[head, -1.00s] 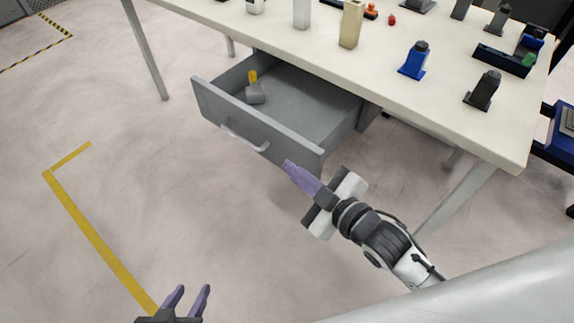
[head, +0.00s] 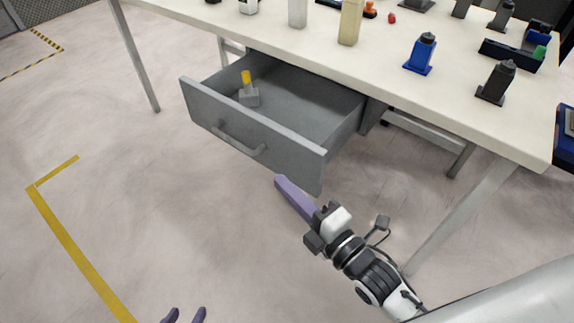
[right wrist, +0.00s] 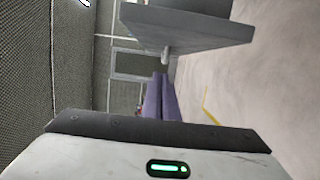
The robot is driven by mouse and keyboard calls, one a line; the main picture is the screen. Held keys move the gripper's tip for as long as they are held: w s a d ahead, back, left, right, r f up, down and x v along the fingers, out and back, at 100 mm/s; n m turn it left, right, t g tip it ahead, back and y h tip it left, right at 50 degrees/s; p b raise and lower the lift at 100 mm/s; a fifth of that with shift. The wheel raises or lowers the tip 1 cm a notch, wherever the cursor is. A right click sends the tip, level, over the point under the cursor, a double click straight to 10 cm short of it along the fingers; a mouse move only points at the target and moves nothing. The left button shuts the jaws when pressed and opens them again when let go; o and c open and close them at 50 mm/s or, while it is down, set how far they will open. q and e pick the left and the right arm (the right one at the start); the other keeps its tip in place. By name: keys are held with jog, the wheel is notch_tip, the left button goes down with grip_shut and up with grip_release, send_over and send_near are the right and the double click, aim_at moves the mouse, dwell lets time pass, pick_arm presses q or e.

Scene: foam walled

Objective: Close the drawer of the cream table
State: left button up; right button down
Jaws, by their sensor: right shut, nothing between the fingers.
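The cream table (head: 300,44) stands across the top of the head view. Its grey drawer (head: 262,140) hangs under the top and is pulled open toward me. The drawer's bar handle (head: 238,142) is on its front. A grey block with a yellow top (head: 248,92) stands inside the drawer. My right gripper (head: 279,181) is shut and empty, just in front of and below the drawer front's right end, apart from it as far as I can see. In the right wrist view its purple fingers (right wrist: 160,98) lie together near the drawer front (right wrist: 185,32).
A table leg (head: 462,215) stands to the right of my right arm. The floor left of the drawer is clear.

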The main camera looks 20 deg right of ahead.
aim_at(287, 165)
jog(key=w, duration=0.2)
jog(key=w+d, duration=0.1)
jog(key=w, duration=0.1)
jog(key=w+b, duration=0.1)
jog(key=w, duration=0.1)
jog(key=shift+d, duration=0.35)
